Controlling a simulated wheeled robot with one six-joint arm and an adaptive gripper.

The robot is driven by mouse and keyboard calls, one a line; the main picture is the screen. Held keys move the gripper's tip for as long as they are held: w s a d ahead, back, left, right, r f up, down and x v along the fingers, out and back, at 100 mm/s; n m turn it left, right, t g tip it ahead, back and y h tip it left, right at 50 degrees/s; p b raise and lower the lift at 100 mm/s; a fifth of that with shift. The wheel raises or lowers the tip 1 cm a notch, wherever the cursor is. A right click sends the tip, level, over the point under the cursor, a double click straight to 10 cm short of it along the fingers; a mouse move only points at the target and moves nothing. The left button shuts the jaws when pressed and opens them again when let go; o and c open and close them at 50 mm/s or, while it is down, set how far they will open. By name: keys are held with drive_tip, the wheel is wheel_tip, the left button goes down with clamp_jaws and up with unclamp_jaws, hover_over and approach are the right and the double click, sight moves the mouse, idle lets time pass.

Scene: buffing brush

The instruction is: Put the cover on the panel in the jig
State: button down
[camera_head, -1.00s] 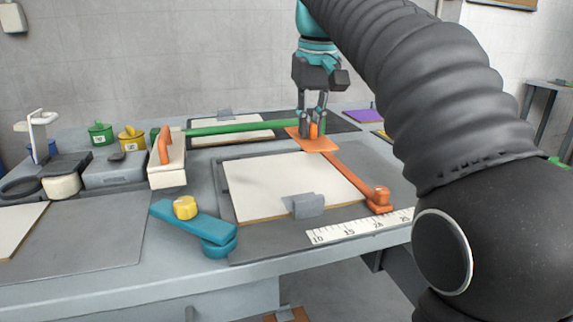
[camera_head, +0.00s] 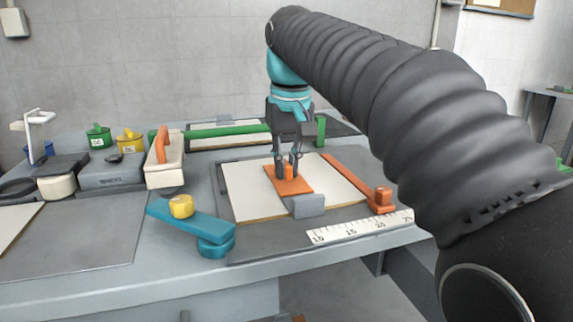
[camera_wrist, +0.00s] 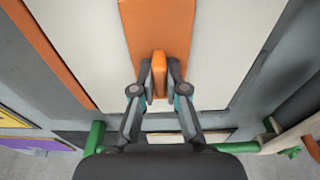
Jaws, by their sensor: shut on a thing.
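The orange cover (camera_head: 291,187) is a flat plate with a raised grip. My gripper (camera_head: 288,172) is shut on that grip, which shows between the fingers in the wrist view (camera_wrist: 159,75). The cover is over the white panel (camera_head: 242,193) in the jig, near its middle and toward the grey clip (camera_head: 306,206). I cannot tell whether it touches the panel. The wrist view also shows the cover's plate (camera_wrist: 160,25) with white panel on both sides.
An orange bar (camera_head: 350,180) runs along the jig's right side. A teal lever with a yellow knob (camera_head: 181,207) stands at the left front. A white ruler (camera_head: 360,228) lies in front. A green bar (camera_head: 230,131) crosses another panel behind.

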sight(288, 166)
drive_tip(key=c, duration=1.2)
unclamp_jaws()
drive_tip(key=shift+f, duration=0.1)
drive_tip(key=r+p, duration=0.1)
drive_tip(key=r, duration=0.2)
drive_tip(key=s+r+p, duration=0.1)
drive_tip(key=r, duration=0.2)
drive_tip(key=r+p, duration=0.1)
drive_tip(key=r, duration=0.3)
drive_tip(key=shift+s+d, duration=0.15)
drive_tip(key=shift+s+d+r, duration=0.1)
drive_tip(key=shift+s+r, duration=0.1)
drive_tip(key=shift+r, duration=0.9)
